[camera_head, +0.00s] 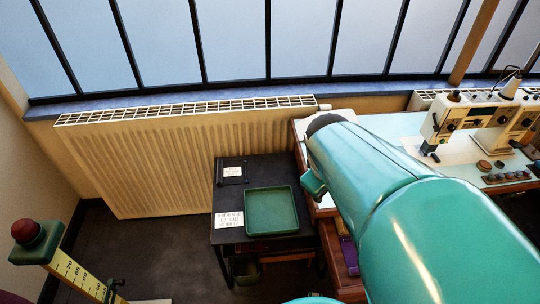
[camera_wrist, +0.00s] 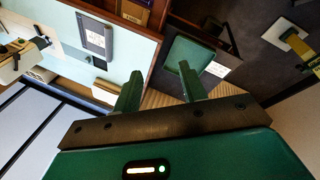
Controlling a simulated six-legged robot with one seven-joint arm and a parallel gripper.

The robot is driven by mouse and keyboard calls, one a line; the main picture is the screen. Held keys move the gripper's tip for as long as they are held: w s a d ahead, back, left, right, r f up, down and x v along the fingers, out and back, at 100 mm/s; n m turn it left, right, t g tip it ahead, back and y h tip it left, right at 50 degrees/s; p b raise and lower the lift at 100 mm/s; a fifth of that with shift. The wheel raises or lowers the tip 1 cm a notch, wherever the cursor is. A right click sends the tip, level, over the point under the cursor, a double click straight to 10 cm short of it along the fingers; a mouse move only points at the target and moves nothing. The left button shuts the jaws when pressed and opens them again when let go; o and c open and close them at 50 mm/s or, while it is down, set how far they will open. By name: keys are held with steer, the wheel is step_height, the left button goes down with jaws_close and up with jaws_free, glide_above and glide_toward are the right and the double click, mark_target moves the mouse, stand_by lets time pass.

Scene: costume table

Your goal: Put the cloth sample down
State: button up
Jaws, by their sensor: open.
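My gripper (camera_wrist: 158,76) shows in the wrist view with its two green fingers apart and nothing visible between them. In the head view my arm hides it. I cannot make out a cloth sample in either view. A green tray (camera_head: 270,211) lies on a small dark table (camera_head: 225,202) in the head view and looks empty. The tray also shows in the wrist view (camera_wrist: 187,50), beyond the fingers and partly behind one of them.
A white printed card (camera_head: 229,220) and a small dark item with a white label (camera_head: 232,171) lie by the tray. A cream radiator (camera_head: 170,160) stands behind. A sewing machine (camera_head: 445,125) stands on the pale worktable at right. A red-topped measuring post (camera_head: 25,231) stands at lower left.

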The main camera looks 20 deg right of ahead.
steer(key=s+a+r+m+t+y, duration=0.3)
steer(key=a+r, duration=0.4)
steer(key=a, duration=0.4)
steer(key=shift+s+r+m, duration=0.2)
steer(key=shift+m, duration=0.3)
steer(key=shift+s, duration=0.1)
